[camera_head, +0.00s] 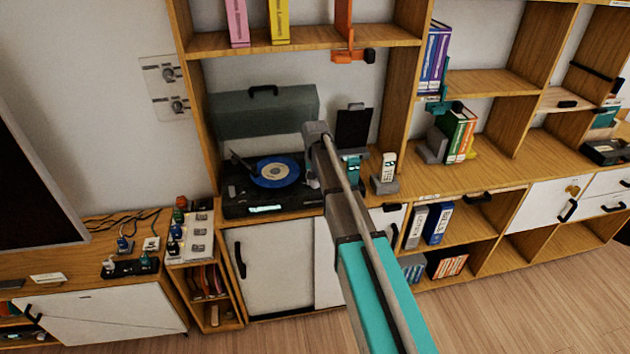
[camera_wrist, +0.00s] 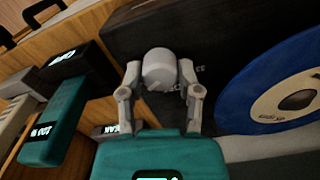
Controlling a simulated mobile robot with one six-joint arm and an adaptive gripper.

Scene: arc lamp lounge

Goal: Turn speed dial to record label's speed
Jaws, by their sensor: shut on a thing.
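The turntable (camera_head: 235,208) is a dark box on the shelf unit with its grey lid (camera_head: 265,115) raised. A blue record (camera_head: 292,178) with a cream label (camera_head: 272,170) lies on it. In the wrist view the record (camera_wrist: 240,95) is at the right, and the print on its label (camera_wrist: 290,100) is too small to read. A round grey dial (camera_wrist: 159,68) with a pointer mark stands on the dark deck. My gripper (camera_wrist: 159,78) is shut on the dial, one finger on each side. In the head view my arm hides the dial.
A lit display (camera_head: 265,208) is on the turntable's front. A handset in a stand (camera_head: 387,172) stands to the right of my arm. In the wrist view teal (camera_wrist: 55,130) and black (camera_wrist: 75,65) devices with lit screens lie close at the left.

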